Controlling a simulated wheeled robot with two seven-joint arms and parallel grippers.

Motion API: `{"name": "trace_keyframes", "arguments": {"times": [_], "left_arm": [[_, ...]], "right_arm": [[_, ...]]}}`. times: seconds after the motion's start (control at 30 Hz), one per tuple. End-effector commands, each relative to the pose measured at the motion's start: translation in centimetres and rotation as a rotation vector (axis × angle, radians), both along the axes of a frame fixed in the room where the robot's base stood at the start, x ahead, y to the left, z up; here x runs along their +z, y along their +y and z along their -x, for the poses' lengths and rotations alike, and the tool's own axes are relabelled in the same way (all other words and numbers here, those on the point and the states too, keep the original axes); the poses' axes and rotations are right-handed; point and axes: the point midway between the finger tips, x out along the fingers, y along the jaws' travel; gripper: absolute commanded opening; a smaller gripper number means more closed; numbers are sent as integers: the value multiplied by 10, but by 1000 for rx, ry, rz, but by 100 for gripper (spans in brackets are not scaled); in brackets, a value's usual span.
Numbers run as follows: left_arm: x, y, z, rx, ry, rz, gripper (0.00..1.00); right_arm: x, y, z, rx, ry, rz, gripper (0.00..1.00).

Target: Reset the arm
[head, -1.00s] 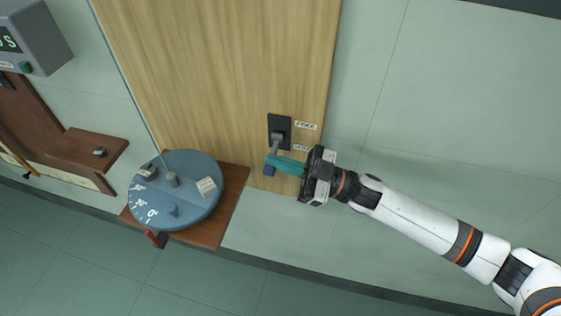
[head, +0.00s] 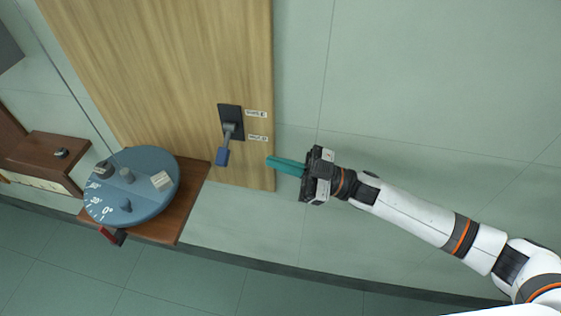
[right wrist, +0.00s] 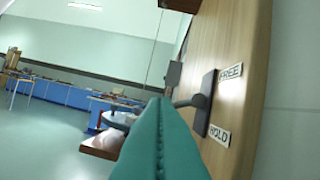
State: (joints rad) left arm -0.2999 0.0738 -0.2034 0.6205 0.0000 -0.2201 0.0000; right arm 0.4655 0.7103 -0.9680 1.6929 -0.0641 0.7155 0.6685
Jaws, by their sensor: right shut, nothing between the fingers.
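A gap shows between the fingertips and the handle. The lever comes out of a black plate (head: 230,120) on a wooden panel (head: 170,70) and its handle hangs down, towards the lower of two labels. In the right wrist view the labels read FREE (right wrist: 231,71) and HOLD (right wrist: 219,134), and the teal fingers (right wrist: 160,140) hide part of the lever. My left gripper is not in view.
A blue round dial table (head: 148,208) with small blocks and posts stands on a wooden shelf (head: 192,200) at left, a red piece (head: 108,234) at its front. Another wooden shelf (head: 45,150) is at far left. The pale wall (head: 420,80) right of the panel is clear.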

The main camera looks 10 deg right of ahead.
Motion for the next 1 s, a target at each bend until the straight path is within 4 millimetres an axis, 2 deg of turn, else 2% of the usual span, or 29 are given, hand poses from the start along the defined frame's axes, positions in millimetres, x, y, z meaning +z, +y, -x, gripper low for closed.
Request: {"name": "trace_keyframes", "arguments": {"times": [0.17,0.37,0.47,0.67,0.77,0.87,1.0], "left_arm": [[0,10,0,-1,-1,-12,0],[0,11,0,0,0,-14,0],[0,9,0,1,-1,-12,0],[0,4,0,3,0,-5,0],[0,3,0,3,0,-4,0],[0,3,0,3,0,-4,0],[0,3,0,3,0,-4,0]], "right_arm": [[0,0,0,0,0,0,0],[0,2,0,-11,5,-1,0],[-2,10,-2,-75,27,0,0],[-15,22,-14,-369,167,53,0],[-28,14,-16,-532,275,116,0],[-48,-4,-12,-681,401,203,0],[-82,-40,10,-857,610,360,0]]}}
